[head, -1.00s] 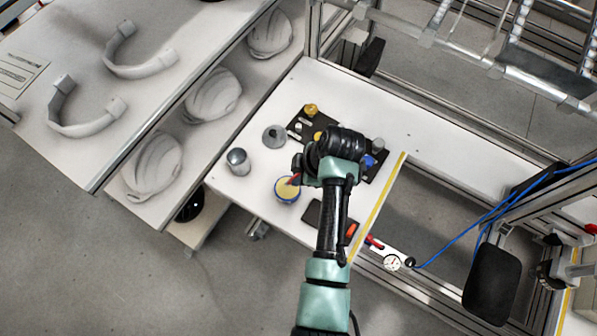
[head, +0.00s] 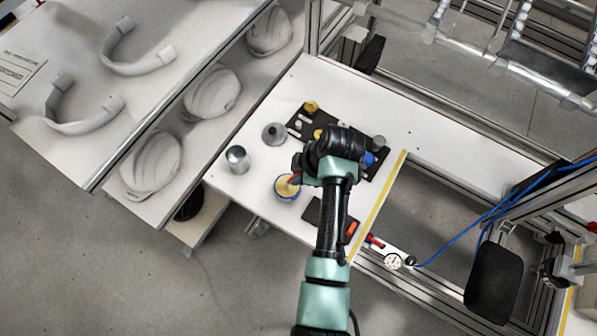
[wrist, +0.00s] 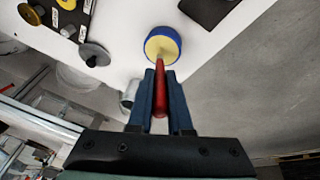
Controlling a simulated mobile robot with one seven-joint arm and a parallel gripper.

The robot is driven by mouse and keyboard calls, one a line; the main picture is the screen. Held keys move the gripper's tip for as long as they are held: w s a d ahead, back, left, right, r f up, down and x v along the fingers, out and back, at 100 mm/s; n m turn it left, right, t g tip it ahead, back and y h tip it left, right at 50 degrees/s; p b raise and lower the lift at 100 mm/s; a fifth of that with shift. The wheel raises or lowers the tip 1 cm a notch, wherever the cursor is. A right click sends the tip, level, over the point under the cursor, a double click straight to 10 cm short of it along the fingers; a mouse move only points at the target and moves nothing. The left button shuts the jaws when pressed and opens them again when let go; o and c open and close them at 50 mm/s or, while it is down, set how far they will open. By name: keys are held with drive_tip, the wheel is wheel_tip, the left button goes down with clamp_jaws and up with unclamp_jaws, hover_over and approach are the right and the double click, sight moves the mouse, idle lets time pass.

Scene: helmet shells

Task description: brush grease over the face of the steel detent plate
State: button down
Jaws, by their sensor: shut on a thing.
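My gripper (wrist: 160,82) is shut on a red-handled brush (wrist: 160,95), its handle between the two blue fingers. The brush's far end reaches the yellow grease in a blue-rimmed tin (wrist: 162,46); its bristles cannot be made out. The tin also shows in the head view (head: 286,188), just below and left of my gripper (head: 296,174). A grey round metal disc with a raised centre (head: 274,135) lies flat on the white bench, up and left of the tin, and shows in the wrist view (wrist: 94,54). It looks like the steel detent plate, though I cannot be certain.
A metal cup (head: 237,160) stands left of the tin. A black board (head: 300,124) with yellow, blue and grey parts lies behind my gripper, partly hidden. A dark flat pad (head: 313,212) lies near the bench's front edge. White bench (head: 350,95) is clear at the back.

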drive_tip(key=shift+f+b, duration=0.3)
drive_tip(key=shift+f, duration=0.25)
idle(1.1)
drive_tip(key=shift+s, duration=0.1)
wheel_tip(320, 180, up, 7)
drive_tip(key=p, duration=0.6)
drive_tip(key=shift+r, duration=0.15)
idle(0.8)
